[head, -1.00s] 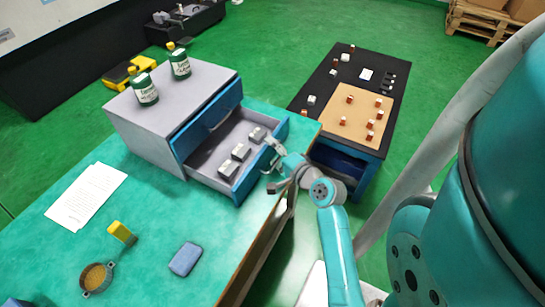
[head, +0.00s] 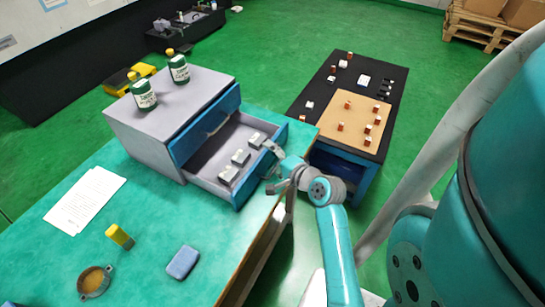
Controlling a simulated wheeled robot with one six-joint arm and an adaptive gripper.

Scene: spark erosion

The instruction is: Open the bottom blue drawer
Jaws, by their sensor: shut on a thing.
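The grey drawer cabinet (head: 150,137) stands on the green table with its blue fronts facing right. Its top blue drawer (head: 207,125) is shut. The bottom blue drawer (head: 262,162) is pulled well out, and several grey blocks (head: 241,157) lie in a row inside it. My gripper (head: 270,168) is at the outer face of the bottom drawer's front and is shut on it, apparently at the handle. My gripper hides the handle.
Two green bottles (head: 143,92) stand on the cabinet. A paper sheet (head: 85,200), yellow block (head: 119,236), blue block (head: 182,262) and round pot (head: 94,281) lie on the green table (head: 150,210). A second table (head: 318,93) with small parts stands behind right.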

